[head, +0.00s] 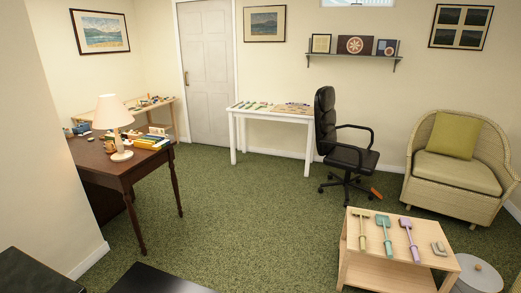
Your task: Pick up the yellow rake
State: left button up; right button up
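A yellow long-handled tool (361,230) lies on the light wood low table (390,272) at the lower right. It is the leftmost of a row of tools, and its head is too small to tell clearly as a rake. A teal tool (386,235) and a purple tool (409,238) lie to its right, apart from it. Neither of my grippers is in view.
A small grey item (439,249) lies at the low table's right end. A round grey pouf (478,274) stands beside it. A wicker armchair (462,165) and a black office chair (343,145) stand behind. Green carpet (250,215) is clear left of the table.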

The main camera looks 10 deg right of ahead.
aim_at(363, 238)
jog(key=i, duration=2.85)
jog(key=z, duration=1.5)
